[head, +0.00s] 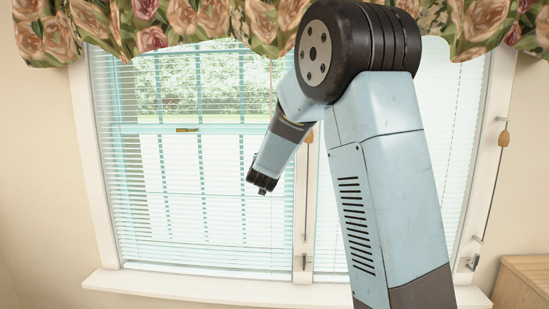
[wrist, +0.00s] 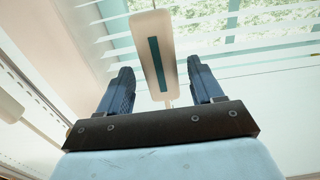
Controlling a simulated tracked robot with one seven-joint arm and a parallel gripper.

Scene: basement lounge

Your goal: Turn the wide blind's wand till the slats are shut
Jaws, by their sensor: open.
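The wide blind (head: 180,190) covers the left window in the head view. Its slats are tilted open, with greenery and bright light showing between them. My gripper (head: 262,188) is in front of its right part, pointing down and left. In the wrist view my gripper (wrist: 160,72) is open. A pale tan, flat handle with a teal stripe (wrist: 154,50), apparently the wand's, shows between the two fingers with a gap on each side. Whether it lies within the fingers or beyond them is unclear. In the head view I cannot make this handle out near my gripper.
A second blind (head: 465,130) is partly hidden behind my arm. A cord with a wooden piece (head: 310,137) hangs by the middle post, another (head: 503,138) at the right. A floral valance (head: 180,22) hangs above. A sill (head: 200,287) and a wooden cabinet (head: 525,280) are below.

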